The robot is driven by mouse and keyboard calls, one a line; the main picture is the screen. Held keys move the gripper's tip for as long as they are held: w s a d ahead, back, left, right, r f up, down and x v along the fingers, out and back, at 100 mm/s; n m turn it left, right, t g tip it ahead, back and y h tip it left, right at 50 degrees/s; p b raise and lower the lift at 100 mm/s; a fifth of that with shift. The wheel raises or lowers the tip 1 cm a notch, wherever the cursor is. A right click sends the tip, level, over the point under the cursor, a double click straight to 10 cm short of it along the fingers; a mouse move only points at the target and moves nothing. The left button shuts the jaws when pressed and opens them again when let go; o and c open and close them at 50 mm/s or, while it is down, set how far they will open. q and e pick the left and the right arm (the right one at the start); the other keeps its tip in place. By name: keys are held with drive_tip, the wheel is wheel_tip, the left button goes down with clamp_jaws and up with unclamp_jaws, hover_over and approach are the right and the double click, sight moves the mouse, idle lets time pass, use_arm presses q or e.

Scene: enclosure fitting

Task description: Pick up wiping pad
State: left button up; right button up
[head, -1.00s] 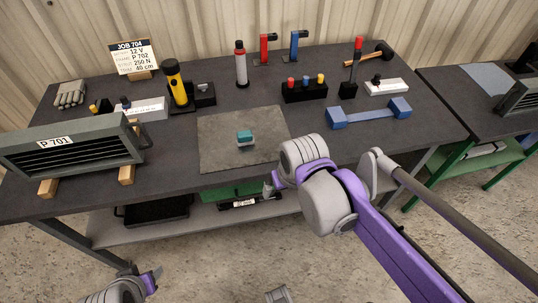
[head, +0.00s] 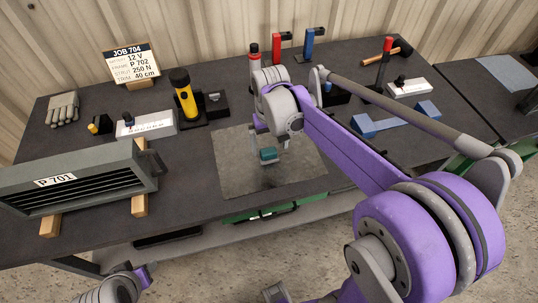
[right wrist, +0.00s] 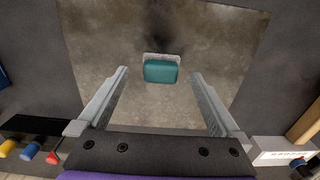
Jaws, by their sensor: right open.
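The wiping pad (head: 267,154) is a small teal block with a pale part along one side. It lies on the grey mat (head: 300,181) on the workbench. It also shows in the right wrist view (right wrist: 160,71), just beyond and between the finger ends. My right gripper (head: 268,148) is at the pad over the mat, and the arm hides part of it in the head view. In the right wrist view the two fingers (right wrist: 160,95) are wide apart with nothing between them. My left gripper (head: 140,276) shows only in part at the bottom left, low beside the bench.
A grey vented enclosure (head: 75,182) on wooden blocks stands at the left. A yellow-black torch (head: 186,97) stands behind the mat. A blue bar-shaped part (head: 398,122) and a white box (head: 409,88) lie to the right. The mat around the pad is clear.

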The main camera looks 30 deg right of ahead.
sight(269, 150)
drive_tip(key=f, duration=0.2)
drive_tip(key=w+f, duration=0.1)
drive_tip(key=f, duration=0.1)
drive_tip(key=shift+f, duration=0.35)
drive_tip(key=c, duration=1.3)
drive_tip(key=shift+r, duration=0.1)
wheel_tip(269, 150, up, 10)
drive_tip(key=shift+f+p, duration=0.1)
drive_tip(key=shift+p, duration=0.2)
